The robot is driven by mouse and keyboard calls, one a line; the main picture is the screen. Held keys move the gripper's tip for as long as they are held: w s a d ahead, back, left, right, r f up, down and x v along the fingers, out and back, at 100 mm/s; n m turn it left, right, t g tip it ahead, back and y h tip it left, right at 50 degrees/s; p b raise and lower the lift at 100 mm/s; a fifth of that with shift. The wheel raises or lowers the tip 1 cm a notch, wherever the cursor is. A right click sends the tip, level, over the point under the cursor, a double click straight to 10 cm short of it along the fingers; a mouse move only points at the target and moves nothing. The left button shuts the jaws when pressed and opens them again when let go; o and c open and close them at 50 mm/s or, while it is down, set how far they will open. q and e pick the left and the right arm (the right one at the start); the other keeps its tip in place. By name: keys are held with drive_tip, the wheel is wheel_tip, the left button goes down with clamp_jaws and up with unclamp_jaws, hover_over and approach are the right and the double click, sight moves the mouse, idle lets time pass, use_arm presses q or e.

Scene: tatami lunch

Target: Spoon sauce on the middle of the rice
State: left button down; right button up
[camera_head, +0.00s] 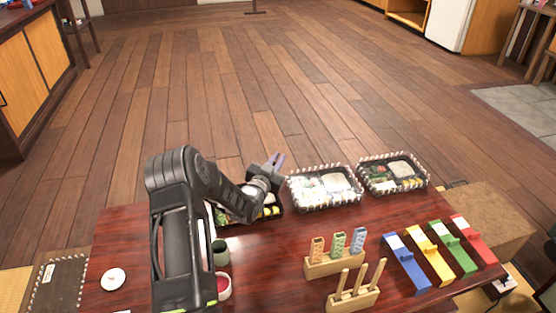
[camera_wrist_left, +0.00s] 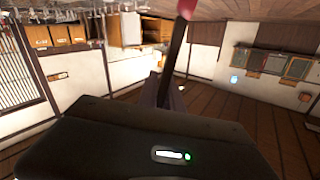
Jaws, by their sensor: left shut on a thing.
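My left gripper (camera_head: 274,161) is over the far edge of the nearest lunch box (camera_head: 275,215). Its arm hides much of that box. In the left wrist view the gripper (camera_wrist_left: 165,95) is shut on a thin dark handle (camera_wrist_left: 176,50) with a red end (camera_wrist_left: 187,8), seemingly the spoon. I cannot make out the spoon in the head view. White rice shows in the middle box (camera_head: 323,207) and the right box (camera_head: 395,191); rice in the nearest box is mostly hidden. A bowl of red sauce (camera_head: 223,285) stands beside my arm. My right gripper is out of view.
A dark green cup (camera_head: 220,252) stands by the sauce bowl. A wooden holder (camera_head: 334,264) with patterned pieces and a second holder (camera_head: 352,299) with sticks are at the front. Blue (camera_head: 406,264), yellow, green and red cases lie right. A white dish (camera_head: 113,279) is left.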

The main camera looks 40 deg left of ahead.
use_arm(q)
drive_tip(key=shift+f+b, duration=0.55)
drive_tip(key=shift+f, duration=0.15)
drive_tip(key=shift+s, duration=0.1)
drive_tip(key=shift+s+a, duration=0.65)
drive_tip(key=shift+s, duration=0.15)
idle(0.3)
drive_tip(key=shift+s+a, duration=0.7)
drive_tip(key=shift+s, duration=0.15)
drive_tip(key=shift+s+a, duration=0.6)
drive_tip(key=shift+s, duration=0.3)
drive_tip(key=shift+b, duration=0.3)
drive_tip(key=shift+d, duration=0.1)
